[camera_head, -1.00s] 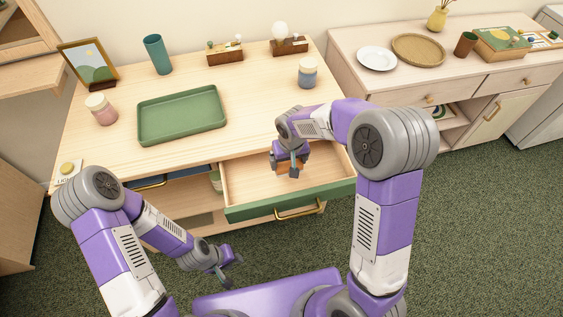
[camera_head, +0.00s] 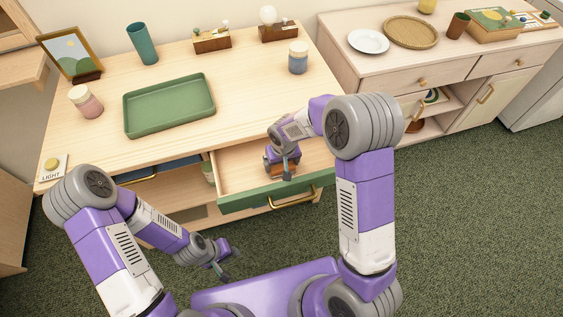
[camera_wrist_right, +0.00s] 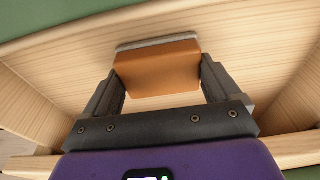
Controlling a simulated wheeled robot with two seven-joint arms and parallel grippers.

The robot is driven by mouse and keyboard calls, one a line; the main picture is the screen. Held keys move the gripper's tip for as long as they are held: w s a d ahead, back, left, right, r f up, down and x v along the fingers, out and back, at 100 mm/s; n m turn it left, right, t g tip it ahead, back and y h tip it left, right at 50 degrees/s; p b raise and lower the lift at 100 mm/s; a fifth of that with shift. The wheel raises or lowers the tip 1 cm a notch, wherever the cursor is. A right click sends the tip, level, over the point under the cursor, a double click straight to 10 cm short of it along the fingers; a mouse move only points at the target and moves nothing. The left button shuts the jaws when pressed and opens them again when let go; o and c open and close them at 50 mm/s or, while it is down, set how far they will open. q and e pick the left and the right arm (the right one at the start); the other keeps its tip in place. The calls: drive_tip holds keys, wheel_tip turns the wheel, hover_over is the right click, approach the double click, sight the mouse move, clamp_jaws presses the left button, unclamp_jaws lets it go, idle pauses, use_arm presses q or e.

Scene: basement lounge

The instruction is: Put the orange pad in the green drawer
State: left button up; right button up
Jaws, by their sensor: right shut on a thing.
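The green drawer (camera_head: 238,201) has a green front with a gold handle and pale wood inside. It stands pulled out from the desk. My right gripper (camera_head: 283,169) is over the drawer's interior, close behind its front panel. It is shut on the orange pad, a block with a grey layer along one face, clear in the right wrist view (camera_wrist_right: 158,72). In the head view the gripper mostly hides the pad; I cannot tell whether it touches the drawer bottom. My left gripper (camera_head: 225,261) is empty and open, low in front of the desk.
On the desk stand a green tray (camera_head: 132,127), a picture frame (camera_head: 70,52), a teal cup (camera_head: 142,43) and two jars. A blue drawer (camera_head: 160,171) is left of the green one. A cabinet (camera_head: 375,68) with a plate stands right.

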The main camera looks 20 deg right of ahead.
drive_tip(key=o, duration=1)
drive_tip(key=shift+f, duration=0.1)
drive_tip(key=shift+r, duration=0.2)
drive_tip(key=r+p, duration=0.1)
drive_tip(key=r, duration=0.3)
drive_tip(key=s+r+p, duration=0.1)
drive_tip(key=r, duration=0.3)
drive_tip(key=r+p, duration=0.1)
drive_tip(key=r, duration=0.3)
drive_tip(key=shift+s+p, duration=0.4)
drive_tip(key=shift+f, duration=0.1)
